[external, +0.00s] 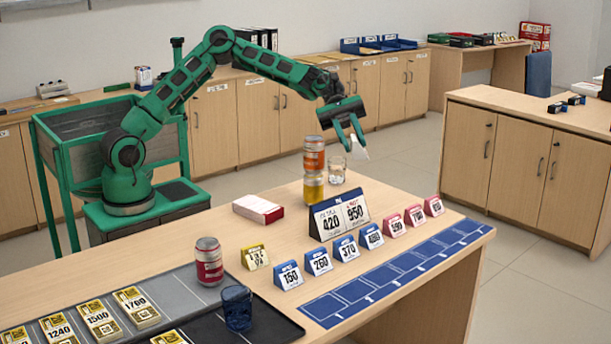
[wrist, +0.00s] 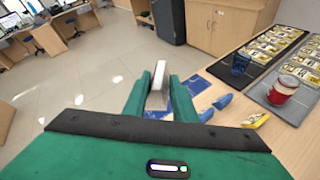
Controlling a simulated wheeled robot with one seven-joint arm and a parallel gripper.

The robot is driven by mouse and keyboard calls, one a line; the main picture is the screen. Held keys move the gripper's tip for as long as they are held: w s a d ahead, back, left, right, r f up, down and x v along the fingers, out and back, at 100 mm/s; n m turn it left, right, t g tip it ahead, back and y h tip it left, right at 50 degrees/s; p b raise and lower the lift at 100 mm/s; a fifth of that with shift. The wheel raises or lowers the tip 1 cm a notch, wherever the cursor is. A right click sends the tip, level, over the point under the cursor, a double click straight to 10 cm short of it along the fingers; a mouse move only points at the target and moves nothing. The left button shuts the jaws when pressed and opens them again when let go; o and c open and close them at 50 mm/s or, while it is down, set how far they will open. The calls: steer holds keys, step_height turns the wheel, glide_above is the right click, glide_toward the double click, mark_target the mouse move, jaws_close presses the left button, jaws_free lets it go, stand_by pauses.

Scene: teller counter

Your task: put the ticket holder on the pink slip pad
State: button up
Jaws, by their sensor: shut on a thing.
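My gripper (external: 353,145) is raised above the far side of the counter, over the area of the glass tumbler. It is shut on a small white wedge-shaped thing, apparently the ticket holder (external: 361,154). In the wrist view the ticket holder (wrist: 158,84) stands as a pale slab between the two green fingers of my gripper (wrist: 158,92). Its front face cannot be made out. The pink slip pad (external: 258,209), a low block with a pale pink top and red side, lies on the counter, left of and below my gripper. It does not show in the wrist view.
A large price sign (external: 339,212) and several small number tents stand in front. A red can (external: 209,262) and blue cup (external: 237,306) are nearer. Bare counter surrounds the pad.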

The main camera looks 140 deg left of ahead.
steer(key=w+d+f+m+h, duration=0.1)
steer(key=w+d, duration=0.3)
steer(key=d, duration=0.7)
steer(key=w+d, duration=0.3)
steer(key=d, duration=0.9)
steer(key=s+d+f+n+y, duration=0.1)
steer(key=s+d+f+y, duration=0.1)
steer(key=s+d+f, duration=0.35)
steer(key=s+d+f+n+y, duration=0.1)
steer(key=s+d+f+n, duration=0.1)
steer(key=d+f, duration=0.7)
steer(key=s+a+t, duration=0.1)
steer(key=s+a, duration=0.2)
steer(key=a, duration=0.5)
steer(key=m+g+h, duration=0.2)
steer(key=m+h, duration=0.1)
glide_above(266, 202)
steer(key=shift+f, duration=0.15)
step_height(266, 202, down, 3)
steer(key=shift+f, duration=0.15)
steer(key=shift+c, duration=0.2)
steer(key=shift+w+d+f, duration=0.1)
steer(key=shift+w+f, duration=0.05)
steer(key=shift+f, duration=2.05)
